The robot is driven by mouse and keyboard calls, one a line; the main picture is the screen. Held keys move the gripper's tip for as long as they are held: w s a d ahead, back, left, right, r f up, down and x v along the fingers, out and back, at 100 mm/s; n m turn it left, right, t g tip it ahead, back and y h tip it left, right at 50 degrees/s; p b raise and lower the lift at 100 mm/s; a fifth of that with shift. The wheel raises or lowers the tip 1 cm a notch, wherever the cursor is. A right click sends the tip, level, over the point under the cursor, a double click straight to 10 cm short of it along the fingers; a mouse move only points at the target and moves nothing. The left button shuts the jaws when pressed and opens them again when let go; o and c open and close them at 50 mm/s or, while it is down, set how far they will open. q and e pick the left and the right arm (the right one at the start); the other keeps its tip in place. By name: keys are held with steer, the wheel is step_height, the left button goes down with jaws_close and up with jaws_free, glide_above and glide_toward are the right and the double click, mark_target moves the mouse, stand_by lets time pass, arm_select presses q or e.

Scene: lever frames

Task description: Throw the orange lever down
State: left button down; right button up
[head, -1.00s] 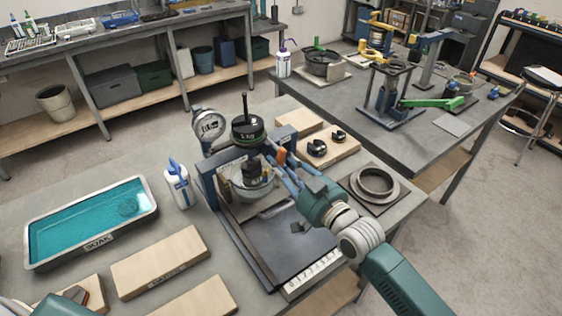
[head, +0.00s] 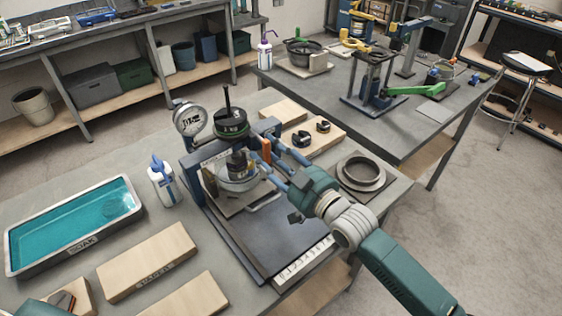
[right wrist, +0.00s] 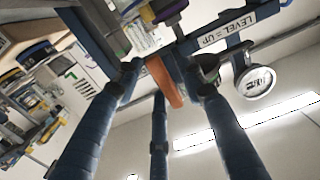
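The orange lever (head: 265,150) stands upright at the right side of a blue press frame (head: 190,172). In the right wrist view the lever (right wrist: 164,82) hangs between my fingers, near a white label that seems to read "LEVEL = UP". My right gripper (head: 272,158) is at the lever with its blue fingers spread. In the right wrist view the right gripper (right wrist: 168,78) has clear gaps between its fingers and the lever; contact cannot be made out. My left gripper does not show clearly; only a teal part appears at the head view's lower left corner.
A dial gauge (head: 189,118) and a black weight (head: 231,124) stand close to the lever. A bottle (head: 162,182) and a soak tray (head: 138,205) are to the left. A wooden block (head: 326,146) and a ring (head: 362,172) lie to the right.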

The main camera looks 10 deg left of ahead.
steer(key=v, duration=1.1)
steer(key=shift+d, duration=0.2)
steer(key=shift+s, duration=0.2)
